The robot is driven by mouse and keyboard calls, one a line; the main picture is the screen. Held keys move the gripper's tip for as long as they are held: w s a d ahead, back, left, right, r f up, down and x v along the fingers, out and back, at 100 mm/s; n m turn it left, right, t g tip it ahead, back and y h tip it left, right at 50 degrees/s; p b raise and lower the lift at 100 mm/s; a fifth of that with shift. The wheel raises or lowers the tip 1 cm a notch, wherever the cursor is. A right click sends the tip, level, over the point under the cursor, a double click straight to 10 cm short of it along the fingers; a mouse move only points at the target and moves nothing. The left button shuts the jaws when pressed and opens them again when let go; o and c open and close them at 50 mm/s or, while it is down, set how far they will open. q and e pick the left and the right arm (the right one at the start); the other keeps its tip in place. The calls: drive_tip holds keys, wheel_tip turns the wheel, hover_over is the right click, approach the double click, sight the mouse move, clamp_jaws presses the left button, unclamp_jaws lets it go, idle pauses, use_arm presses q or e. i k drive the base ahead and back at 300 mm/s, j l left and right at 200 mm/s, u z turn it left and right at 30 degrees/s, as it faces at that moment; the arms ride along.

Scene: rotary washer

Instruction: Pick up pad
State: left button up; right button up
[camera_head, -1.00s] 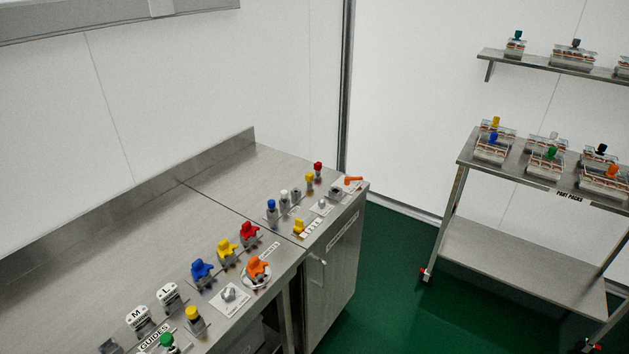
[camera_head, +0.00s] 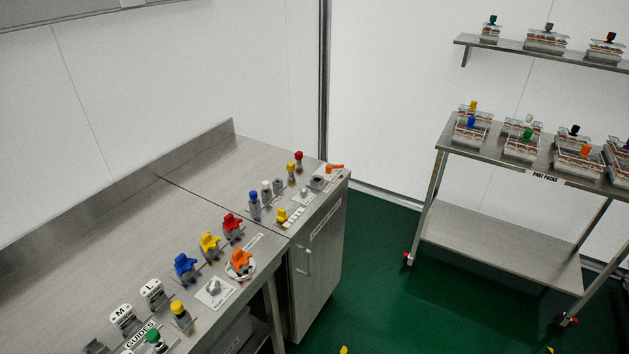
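I cannot tell which thing is the pad; no label I can read names it. On the steel workbench (camera_head: 60,255) stand blue (camera_head: 186,265), yellow (camera_head: 210,244) and red (camera_head: 232,225) winged pieces in holders. An orange winged piece (camera_head: 241,260) sits on a round white-rimmed base in front of them. On the farther bench part are a blue-topped piece (camera_head: 254,203), a white-topped piece (camera_head: 267,190) and a low yellow piece (camera_head: 282,215). Neither of my grippers shows clearly.
A rack (camera_head: 500,253) on the right holds several part packs with coloured knobs, and a wall shelf (camera_head: 552,54) holds more. Green floor (camera_head: 380,270) lies open between bench and rack. Two small yellow bits (camera_head: 344,350) (camera_head: 550,350) show at the bottom edge, unidentifiable.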

sight(290, 167)
drive_tip(key=i+l, duration=0.9)
drive_tip(key=i+l+u, duration=0.15)
drive_tip(key=i+l, duration=0.75)
